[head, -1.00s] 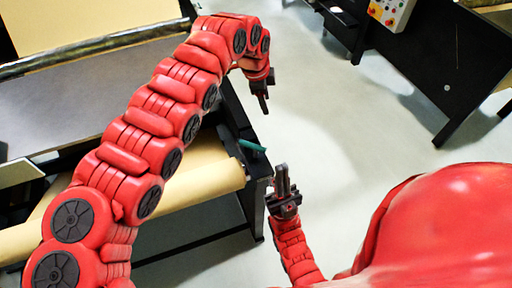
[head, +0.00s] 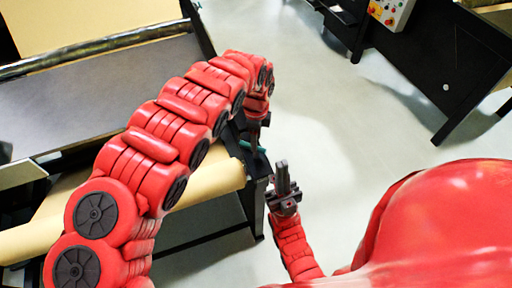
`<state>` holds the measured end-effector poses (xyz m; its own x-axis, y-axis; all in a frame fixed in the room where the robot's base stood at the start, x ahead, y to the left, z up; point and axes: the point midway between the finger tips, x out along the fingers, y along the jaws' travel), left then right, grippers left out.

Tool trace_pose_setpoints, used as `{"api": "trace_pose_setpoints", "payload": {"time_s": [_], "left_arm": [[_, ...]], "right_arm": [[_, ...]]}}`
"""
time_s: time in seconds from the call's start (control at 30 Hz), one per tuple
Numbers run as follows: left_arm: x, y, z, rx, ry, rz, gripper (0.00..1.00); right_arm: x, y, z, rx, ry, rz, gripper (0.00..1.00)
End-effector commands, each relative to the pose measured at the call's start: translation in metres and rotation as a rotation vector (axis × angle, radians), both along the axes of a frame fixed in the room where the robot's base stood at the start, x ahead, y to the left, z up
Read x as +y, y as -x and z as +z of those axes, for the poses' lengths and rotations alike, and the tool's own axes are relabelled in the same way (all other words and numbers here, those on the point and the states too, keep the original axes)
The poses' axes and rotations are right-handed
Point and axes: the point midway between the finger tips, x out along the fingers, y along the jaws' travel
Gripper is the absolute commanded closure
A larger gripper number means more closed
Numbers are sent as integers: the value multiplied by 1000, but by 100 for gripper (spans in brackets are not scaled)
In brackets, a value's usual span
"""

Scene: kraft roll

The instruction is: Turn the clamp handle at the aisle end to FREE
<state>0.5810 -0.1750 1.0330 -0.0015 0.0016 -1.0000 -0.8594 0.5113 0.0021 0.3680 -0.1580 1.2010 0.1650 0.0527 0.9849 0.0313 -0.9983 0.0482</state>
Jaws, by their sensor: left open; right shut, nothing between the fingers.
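The clamp handle (head: 246,146) is a small teal bar at the aisle end of the kraft roll (head: 215,176), partly hidden by my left gripper. My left gripper (head: 254,141) points down at the handle, its fingers open. I cannot tell whether the fingers are around the handle or just above it. My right gripper (head: 283,176) is shut and empty, pointing up, a little below and to the right of the handle, apart from it. Any FREE marking is too small to see.
A black machine frame (head: 255,205) carries the roll, with a grey table surface (head: 100,88) behind. A control panel with buttons (head: 390,12) and a black stand (head: 455,75) are at the upper right. The aisle floor (head: 340,130) between is clear.

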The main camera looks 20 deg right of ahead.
Motion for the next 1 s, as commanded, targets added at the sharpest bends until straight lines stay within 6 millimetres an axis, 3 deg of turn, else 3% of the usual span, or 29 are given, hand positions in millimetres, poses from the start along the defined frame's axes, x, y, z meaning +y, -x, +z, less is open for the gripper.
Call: {"api": "trace_pose_setpoints", "payload": {"time_s": [0.2, 0.4, 0.8, 0.87, 1.0], "left_arm": [[-2, 1, -35, 2, 3, -2, 48], [-1, 1, -53, 2, 3, -2, 48], [-1, -1, -59, -2, 2, 0, 48], [-1, -1, -59, -3, 2, 0, 55], [-1, -1, -59, -1, 2, 0, 80]], "right_arm": [[0, 0, 16, 0, 0, 0, 100], [0, 0, 20, 0, 0, 0, 100], [0, 0, 21, 0, 0, 0, 100], [0, 0, 21, 0, 0, 0, 100], [0, 0, 21, 0, 0, 0, 100]]}}
